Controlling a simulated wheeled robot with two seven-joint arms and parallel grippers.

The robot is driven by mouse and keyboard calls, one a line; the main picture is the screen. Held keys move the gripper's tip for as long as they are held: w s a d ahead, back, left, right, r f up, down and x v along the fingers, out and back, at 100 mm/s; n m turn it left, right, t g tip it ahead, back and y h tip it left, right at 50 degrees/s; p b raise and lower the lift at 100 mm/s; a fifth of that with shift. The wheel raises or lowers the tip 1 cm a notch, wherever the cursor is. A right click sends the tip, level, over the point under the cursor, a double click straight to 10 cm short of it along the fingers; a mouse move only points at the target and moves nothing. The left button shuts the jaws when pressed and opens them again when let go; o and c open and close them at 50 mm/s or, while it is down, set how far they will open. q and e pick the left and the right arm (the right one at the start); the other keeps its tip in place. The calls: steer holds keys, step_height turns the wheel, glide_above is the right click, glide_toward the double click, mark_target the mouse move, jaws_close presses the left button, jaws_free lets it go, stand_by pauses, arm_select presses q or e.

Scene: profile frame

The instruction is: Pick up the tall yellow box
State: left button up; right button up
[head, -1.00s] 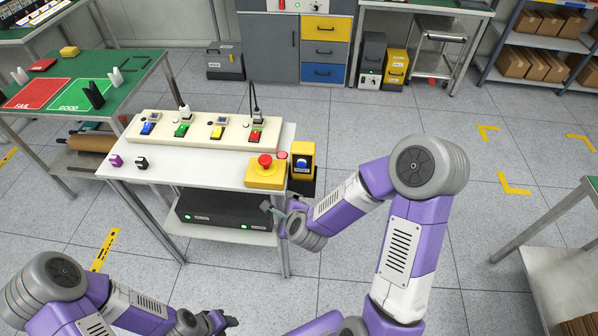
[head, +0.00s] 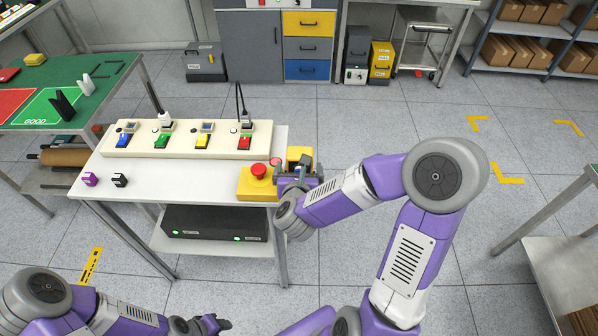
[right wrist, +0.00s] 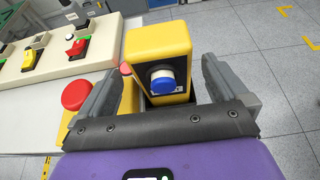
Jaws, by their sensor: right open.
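The tall yellow box (head: 300,154), with a blue button on its face, stands upright just beyond the right edge of the white table, partly hidden by my right gripper (head: 297,180) in the head view. In the right wrist view the yellow box (right wrist: 160,42) and its blue button show between the two grey fingers of my right gripper (right wrist: 162,68). The fingers are apart, one on each side of it; I cannot tell whether either touches. My left gripper (head: 213,324) is low at the bottom of the head view, away from the box; its jaw gap is unclear.
A yellow block with a red emergency button (head: 258,180) sits on the white table (head: 190,180) close left of the box. A cream switch panel (head: 185,138) lies behind. Purple (head: 90,179) and black (head: 120,180) pieces are at left. Floor to the right is open.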

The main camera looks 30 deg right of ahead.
steer(key=b+x, duration=0.1)
steer(key=x, duration=0.4)
steer(key=shift+w+d+f, duration=0.15)
steer(key=shift+f, duration=0.15)
steer(key=c, duration=1.6)
